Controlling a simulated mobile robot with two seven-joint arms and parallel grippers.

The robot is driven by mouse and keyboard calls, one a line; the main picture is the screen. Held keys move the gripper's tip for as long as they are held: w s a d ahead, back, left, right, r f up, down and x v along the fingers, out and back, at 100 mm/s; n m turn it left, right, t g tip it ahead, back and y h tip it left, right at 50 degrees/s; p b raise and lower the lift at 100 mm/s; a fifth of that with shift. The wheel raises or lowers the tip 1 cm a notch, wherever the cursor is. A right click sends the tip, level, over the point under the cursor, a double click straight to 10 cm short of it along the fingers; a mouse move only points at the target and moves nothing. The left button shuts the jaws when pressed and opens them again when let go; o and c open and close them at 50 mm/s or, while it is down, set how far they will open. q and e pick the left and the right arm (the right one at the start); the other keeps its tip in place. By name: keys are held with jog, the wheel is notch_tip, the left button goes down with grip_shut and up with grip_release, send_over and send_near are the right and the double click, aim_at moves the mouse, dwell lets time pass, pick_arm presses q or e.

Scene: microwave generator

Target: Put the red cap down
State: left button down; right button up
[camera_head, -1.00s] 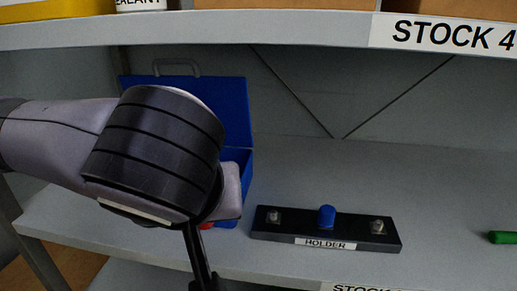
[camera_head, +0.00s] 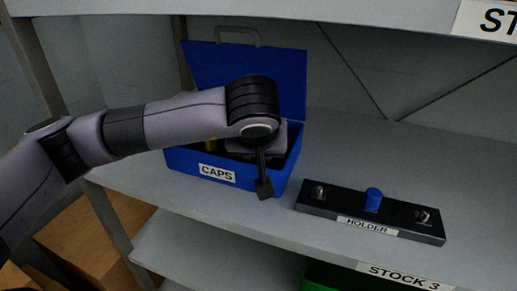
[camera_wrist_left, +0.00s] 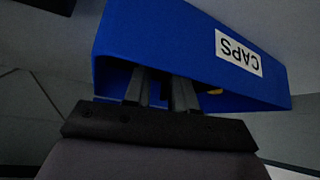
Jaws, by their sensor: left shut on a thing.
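My left gripper (camera_wrist_left: 160,84) reaches into the open blue box labelled CAPS (camera_head: 200,170), which also shows in the wrist view (camera_wrist_left: 180,40). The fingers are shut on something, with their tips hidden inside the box. No red shows now in either view, so the red cap is hidden, and its position in the jaws cannot be seen. The black holder (camera_head: 320,208) lies on the shelf to the right of the box. It has a blue cap (camera_head: 373,199) in its middle and bare metal studs on either side. My right gripper is not in view.
The blue lid (camera_head: 290,75) stands raised behind the box. Something yellow (camera_wrist_left: 215,91) shows inside the box. The shelf (camera_head: 430,170) is clear behind the holder. An upper shelf (camera_head: 350,22) hangs above, and a post (camera_head: 45,70) stands at the left.

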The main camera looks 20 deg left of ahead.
pick_arm(q)
jog(key=w+r+g+h+p, duration=0.1)
jog(key=g, duration=0.1)
jog(key=shift+w+a+r+g+p, duration=0.1)
jog(key=shift+g+p, duration=0.2)
jog(key=shift+p, duration=0.1)
jog(key=shift+f, duration=0.95)
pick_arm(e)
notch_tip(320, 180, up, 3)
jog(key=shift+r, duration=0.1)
pick_arm(q)
jog(key=shift+f, duration=0.2)
jog(key=c, duration=0.9)
grip_release()
jog(key=shift+r, duration=0.1)
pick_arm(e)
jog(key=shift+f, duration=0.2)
